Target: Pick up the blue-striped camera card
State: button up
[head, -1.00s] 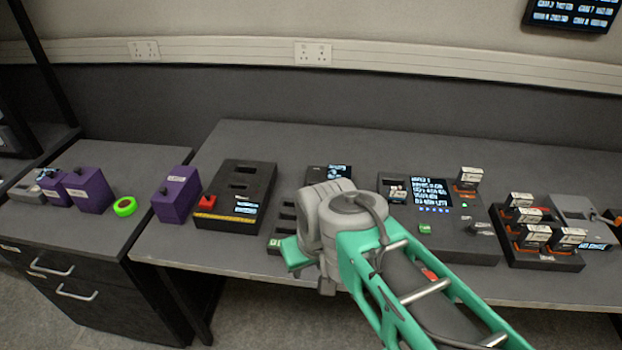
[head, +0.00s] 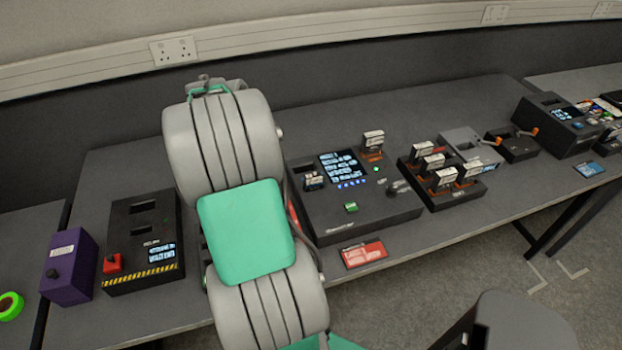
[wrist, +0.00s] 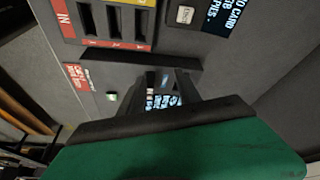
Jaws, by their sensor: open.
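I cannot make out a blue stripe on any camera card in these frames. In the head view, several small cards with white labels stand in orange-edged slots of a black rack (head: 445,192) right of centre. Another labelled card (head: 373,141) stands at the back right of the console (head: 352,222), and one more (head: 313,181) sits at its left. My gripper (wrist: 160,90) shows in the wrist view with its dark fingers apart and no card visible between them. It is over a dark device, with a lit screen behind the fingers. In the head view my arm hides the gripper.
A slotted unit with a red IN label (wrist: 92,22) is at the top of the wrist view. A purple box (head: 68,266) and a black device with a red button (head: 140,243) stand on the left. A red placard (head: 363,254) lies at the front edge. Bare table lies behind the console.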

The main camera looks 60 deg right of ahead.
aim_at(312, 175)
jog(key=s+d+m, duration=0.1)
jog(key=s+d, duration=0.1)
jog(key=s+d+f+m+g, duration=0.1)
jog(key=s+d, duration=0.1)
jog(key=s+d+f+m, duration=0.1)
jog(key=s+d+m, duration=0.1)
jog(key=shift+s+d+f, duration=0.1)
jog(key=shift+d+f, duration=0.05)
jog(key=shift+f, duration=0.1)
jog(key=x, duration=0.2)
jog(key=p+x, duration=0.1)
jog(key=x, duration=0.2)
jog(key=p+x, duration=0.1)
jog(key=x, duration=0.1)
jog(key=shift+s+f, duration=0.25)
jog(key=shift+s, duration=0.1)
jog(key=shift+a, duration=0.2)
grip_shut()
